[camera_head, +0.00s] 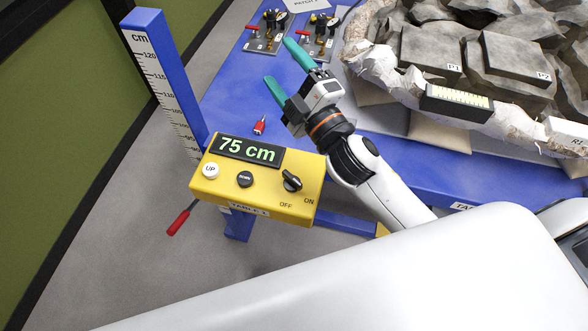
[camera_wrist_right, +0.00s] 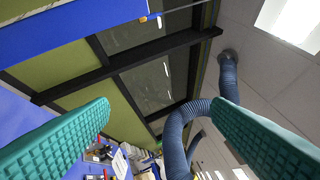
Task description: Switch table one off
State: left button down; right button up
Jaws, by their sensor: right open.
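The yellow control box (camera_head: 208,186) of table one stands at the left front corner of the blue table. Its display (camera_head: 248,151) reads 75 cm. It has a white UP button (camera_head: 210,170), a black DOWN button (camera_head: 245,179) and a black rotary knob (camera_head: 291,181) above the OFF and ON marks. I cannot tell for sure which mark the knob points to. My right gripper (camera_head: 276,60) is open and empty, above and beyond the box, apart from the knob. Its teal fingers also show wide apart in the right wrist view (camera_wrist_right: 160,106). My left gripper is out of view.
A blue height scale (camera_head: 167,75) rises left of the box. A red-tipped tool (camera_head: 260,126) lies behind the box. Valve panels (camera_head: 267,33) stand at the back. A plaster-jacketed fossil block (camera_head: 370,65) fills the right. A blue hose (camera_wrist_right: 175,135) hangs in the right wrist view.

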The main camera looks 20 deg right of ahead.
jog(key=s+a+r+n+g+y, duration=0.25)
jog(key=a+r+n+y, duration=0.4)
jog(key=n+y, duration=0.6)
jog(key=s+a+n+g+y, duration=0.2)
jog(key=a+n+g, duration=0.2)
jog(key=n+g, duration=0.4)
jog(key=n+g+h, duration=1.1)
jog(key=n+h, duration=0.5)
jog(key=n, duration=0.6)
send_near(292, 177)
jog(key=p+x, duration=0.4)
jog(key=x, duration=0.3)
jog(key=shift+a+f+p, duration=0.1)
jog(key=shift+f+p, duration=0.1)
jog(key=shift+p, duration=0.2)
jog(key=shift+s+a+f, duration=0.1)
jog(key=shift+a+f, duration=0.05)
jog(key=shift+f, duration=0.4)
